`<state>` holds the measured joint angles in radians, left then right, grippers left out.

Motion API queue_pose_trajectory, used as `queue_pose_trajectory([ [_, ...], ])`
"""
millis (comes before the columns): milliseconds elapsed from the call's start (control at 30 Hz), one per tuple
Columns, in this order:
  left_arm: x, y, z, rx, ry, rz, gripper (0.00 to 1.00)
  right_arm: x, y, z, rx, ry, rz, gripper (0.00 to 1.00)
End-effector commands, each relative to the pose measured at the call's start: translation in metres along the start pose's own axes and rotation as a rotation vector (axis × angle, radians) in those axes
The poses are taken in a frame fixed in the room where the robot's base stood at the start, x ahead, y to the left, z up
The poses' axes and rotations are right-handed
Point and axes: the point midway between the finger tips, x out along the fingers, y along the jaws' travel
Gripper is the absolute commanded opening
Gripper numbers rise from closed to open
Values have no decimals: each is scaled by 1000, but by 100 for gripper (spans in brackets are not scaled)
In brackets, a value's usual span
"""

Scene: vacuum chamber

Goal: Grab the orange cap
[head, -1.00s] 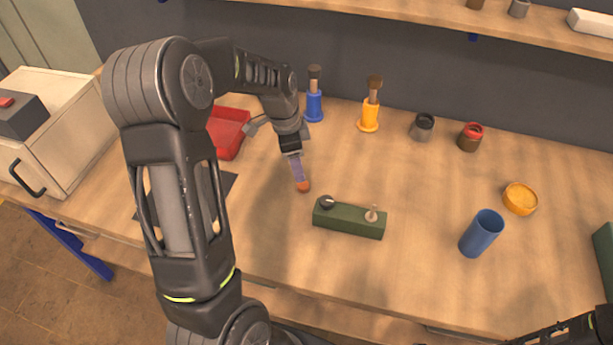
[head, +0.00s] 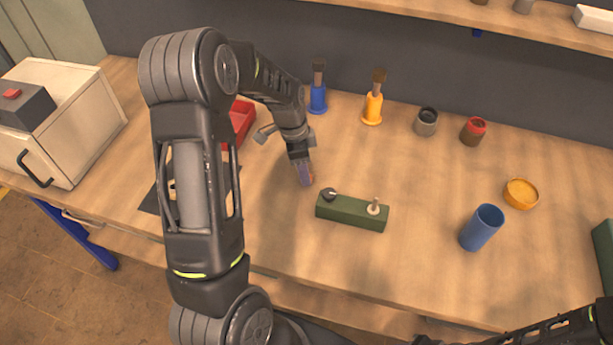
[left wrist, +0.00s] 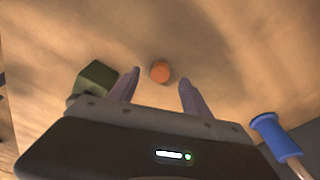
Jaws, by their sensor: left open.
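The orange cap (left wrist: 160,72) lies on the wooden table, between and slightly beyond the fingertips in the left wrist view. My left gripper (left wrist: 160,78) is open, with one purple finger on each side of the cap; I cannot tell whether either touches it. In the head view my left gripper (head: 306,180) points down at the table, just left of a green block, and its fingers mostly hide the cap. My right gripper is not in view; only part of that arm shows at the bottom right.
The green block (head: 350,212) with a dark knob and a pale peg stands close right of the gripper. A blue brush holder (head: 318,98), a yellow one (head: 373,108) and a red tray (head: 241,122) are behind. A blue cup (head: 482,228) stands right, with clear table between.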

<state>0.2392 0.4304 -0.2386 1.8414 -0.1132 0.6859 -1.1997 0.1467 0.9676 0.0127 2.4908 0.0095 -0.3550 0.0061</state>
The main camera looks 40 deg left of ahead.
Motion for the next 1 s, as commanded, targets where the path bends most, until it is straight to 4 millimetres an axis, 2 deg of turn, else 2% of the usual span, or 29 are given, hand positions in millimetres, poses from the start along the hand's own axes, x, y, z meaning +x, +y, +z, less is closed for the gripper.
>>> queue_pose_trajectory([
  [33,5,1,0,-1,-3,5,56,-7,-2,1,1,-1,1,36],
  [133,21,0,0,-1,-2,2,56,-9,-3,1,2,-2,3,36],
  [267,30,-1,0,-1,0,0,56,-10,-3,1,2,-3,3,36],
  [833,31,0,0,-1,0,-1,56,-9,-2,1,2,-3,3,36],
  [1000,30,0,0,-1,0,-1,43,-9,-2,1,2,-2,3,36],
])
